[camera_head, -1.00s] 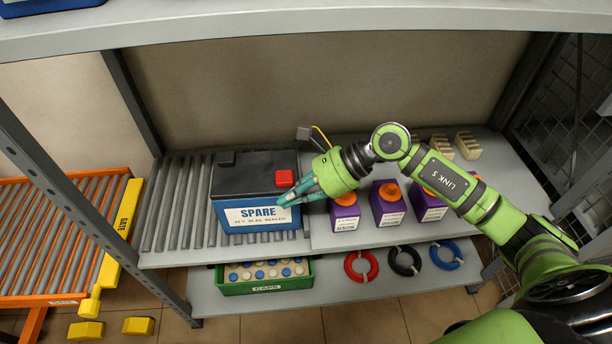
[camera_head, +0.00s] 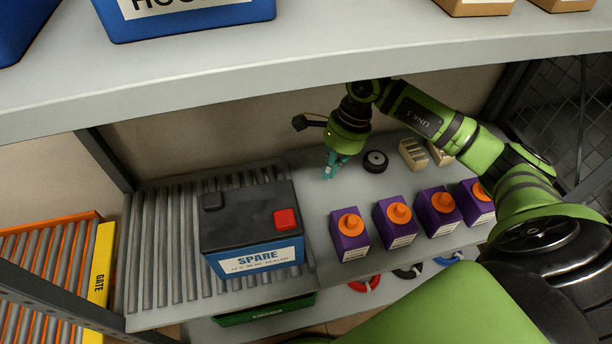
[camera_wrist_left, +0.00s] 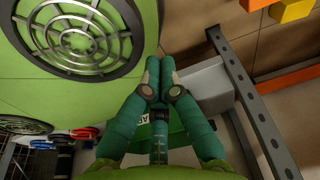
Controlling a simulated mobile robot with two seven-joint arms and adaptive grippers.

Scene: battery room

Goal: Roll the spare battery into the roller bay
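The spare battery (camera_head: 252,223), blue with a dark top, a red terminal cover and a SPARE label, stands upright on the grey rollers (camera_head: 165,250) of the middle shelf, near their right end. My right gripper (camera_head: 331,174), with teal fingers, points down over the flat shelf behind and right of the battery, apart from it. Nothing shows in it; its finger gap is too small to judge. My left gripper (camera_wrist_left: 158,75) shows only in the left wrist view, fingertips together and empty. An orange-framed roller bed (camera_head: 45,260) with a yellow GATE bar (camera_head: 100,265) stands left of the shelf.
Several purple bottles with orange caps (camera_head: 350,235) line the shelf front right of the battery. A black round object (camera_head: 375,161) and cream blocks (camera_head: 412,153) lie behind them. The upper shelf edge (camera_head: 300,92) overhangs. Rollers left of the battery are clear.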

